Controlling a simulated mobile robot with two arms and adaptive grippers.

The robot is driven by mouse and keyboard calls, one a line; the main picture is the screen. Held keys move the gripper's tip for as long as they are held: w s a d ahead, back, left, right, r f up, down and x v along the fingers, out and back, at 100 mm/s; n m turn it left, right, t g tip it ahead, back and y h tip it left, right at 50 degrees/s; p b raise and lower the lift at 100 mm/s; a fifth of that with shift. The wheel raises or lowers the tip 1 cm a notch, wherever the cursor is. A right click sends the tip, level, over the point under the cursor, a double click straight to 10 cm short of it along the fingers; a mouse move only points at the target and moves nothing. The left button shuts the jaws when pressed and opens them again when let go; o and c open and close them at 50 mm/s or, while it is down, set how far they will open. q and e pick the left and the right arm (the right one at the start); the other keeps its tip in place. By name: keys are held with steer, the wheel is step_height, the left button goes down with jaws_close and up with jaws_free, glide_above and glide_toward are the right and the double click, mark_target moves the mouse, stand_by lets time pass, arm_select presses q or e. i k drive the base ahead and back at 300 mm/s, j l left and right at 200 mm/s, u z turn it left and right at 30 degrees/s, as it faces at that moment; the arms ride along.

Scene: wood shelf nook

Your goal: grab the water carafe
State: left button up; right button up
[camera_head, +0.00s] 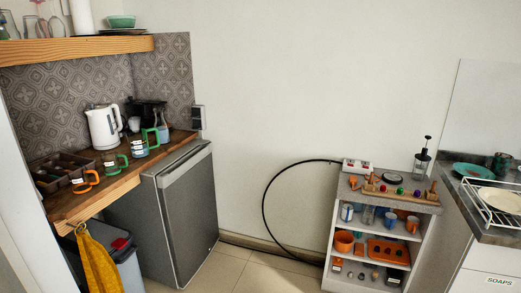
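A small clear, bluish bottle-shaped vessel (163,130) stands upright at the back right of the wooden counter (105,190), beside a mug with a green handle. It looks like the water carafe, but it is too small to be sure. A clear glass vessel (367,215) also stands on the upper inner shelf of the grey and white shelf unit, and I cannot tell its exact kind. Neither of my grippers shows in the head view.
A white kettle (104,127) and several mugs crowd the counter. A grey fridge (180,215) stands beneath its right end. A shelf unit (328,262) and a sink counter with a dish rack (490,205) stand at right.

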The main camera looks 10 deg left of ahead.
mark_target(161, 123)
steer(key=i+u, duration=0.2)
steer(key=i, duration=0.35)
steer(key=i+l+u, duration=0.2)
steer(key=i, duration=0.3)
steer(key=i+l+u, duration=0.25)
steer(key=i, duration=0.25)
